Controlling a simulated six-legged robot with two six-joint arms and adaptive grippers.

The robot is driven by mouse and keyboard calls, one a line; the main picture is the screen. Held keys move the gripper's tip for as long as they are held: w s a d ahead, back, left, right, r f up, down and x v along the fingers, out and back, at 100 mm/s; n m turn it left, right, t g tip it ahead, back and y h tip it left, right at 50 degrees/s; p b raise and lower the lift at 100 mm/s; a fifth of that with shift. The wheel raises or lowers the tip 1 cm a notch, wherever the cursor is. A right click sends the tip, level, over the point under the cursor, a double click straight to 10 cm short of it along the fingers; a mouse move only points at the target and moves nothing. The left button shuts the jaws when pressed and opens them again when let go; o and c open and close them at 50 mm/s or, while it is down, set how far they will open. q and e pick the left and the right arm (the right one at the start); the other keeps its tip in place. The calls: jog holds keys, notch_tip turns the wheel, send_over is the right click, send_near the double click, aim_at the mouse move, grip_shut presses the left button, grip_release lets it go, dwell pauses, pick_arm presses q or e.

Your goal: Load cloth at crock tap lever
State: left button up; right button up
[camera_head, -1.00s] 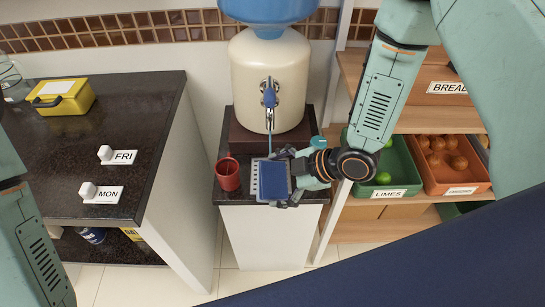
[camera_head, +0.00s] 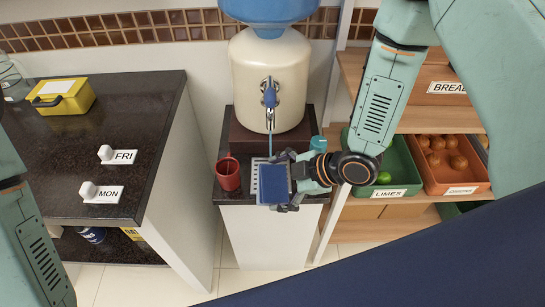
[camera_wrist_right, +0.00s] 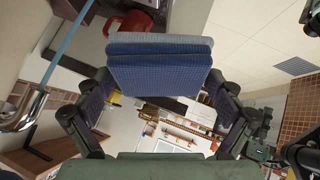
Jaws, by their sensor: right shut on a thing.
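The cream crock (camera_head: 270,75) stands on a dark block, with a blue tap lever (camera_head: 269,97) on its metal tap at the front. My right gripper (camera_head: 290,180) is shut on a folded blue cloth (camera_head: 273,187), held in front of and below the tap, partly covering the tray. In the right wrist view the cloth (camera_wrist_right: 160,70) sits between the two fingers, and the metal tap (camera_wrist_right: 22,112) shows at the left. My left gripper is out of view.
A red mug (camera_head: 228,174) stands left of the tray, close to the cloth. Shelves with a limes bin (camera_head: 399,165) and an orange bin (camera_head: 462,178) are at the right. A dark counter (camera_head: 140,130) is at the left.

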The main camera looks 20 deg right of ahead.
jog(key=shift+r, duration=0.1)
dwell(0.4)
jog(key=shift+s+a+r+p, duration=0.25)
jog(key=shift+s+r+p, duration=0.45)
jog(key=shift+s+p, duration=0.1)
jog(key=shift+s+a+r+p, duration=0.25)
jog(key=shift+s+r+p, duration=0.35)
jog(key=shift+s, duration=0.2)
jog(key=shift+s+a+r+p, duration=0.2)
jog(key=shift+s+r+p, duration=0.25)
jog(key=shift+s+r, duration=0.3)
jog(key=shift+f, duration=0.15)
